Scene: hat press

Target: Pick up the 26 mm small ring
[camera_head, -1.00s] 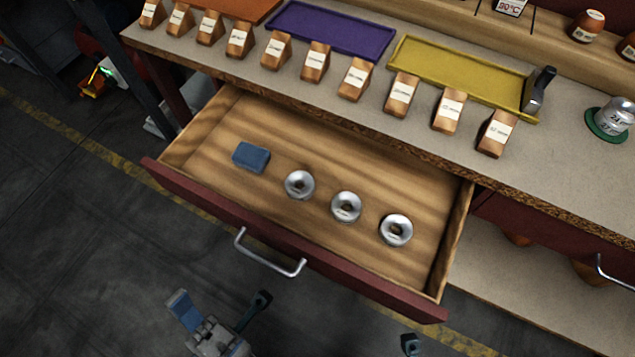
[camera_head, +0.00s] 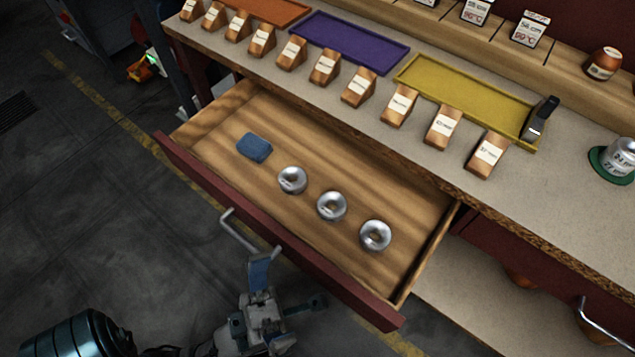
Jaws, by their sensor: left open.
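Three silver rings lie in a row in the open wooden drawer: a left one (camera_head: 292,180), a middle one (camera_head: 332,206) and a right one (camera_head: 376,236). Their small labels are too small to read, so I cannot tell which is the 26 mm ring. My left gripper (camera_head: 289,284) is open and empty at the drawer's front edge, just beyond the handle's right end in the picture. It is apart from the rings. My right gripper is out of view.
A blue block (camera_head: 254,147) lies left of the rings in the drawer (camera_head: 210,127). The drawer handle (camera_head: 245,236) sticks out near my left gripper. Several labelled wooden blocks, a purple tray (camera_head: 350,42) and a yellow tray (camera_head: 465,95) stand on the bench above.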

